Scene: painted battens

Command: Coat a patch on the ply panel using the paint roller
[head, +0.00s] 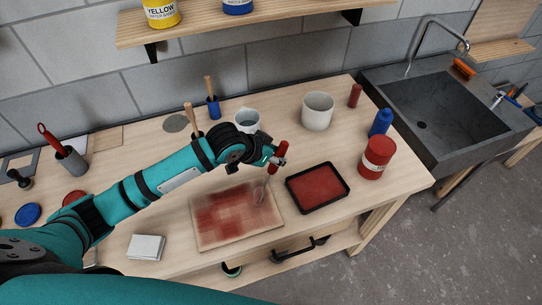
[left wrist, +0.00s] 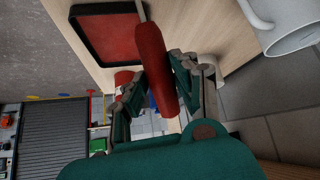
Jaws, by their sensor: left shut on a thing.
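The ply panel (head: 207,238) lies flat on the workbench, with uneven red paint over much of its face and barer wood along its edges. My left gripper (head: 275,158) is shut on the red handle of the paint roller (head: 282,150). The roller's head is over the right part of the panel; I cannot tell whether it touches. In the left wrist view the roller's red handle (left wrist: 152,60) sits between the fingers of my left gripper (left wrist: 158,82). The black paint tray (head: 346,186) holds red paint, just right of the panel. My right gripper is not in view.
A red can (head: 377,158), a blue bottle (head: 381,123) and a pale pot (head: 317,111) stand beyond the tray. A folded white cloth (head: 146,247) lies left of the panel. A sink (head: 435,105) is at right.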

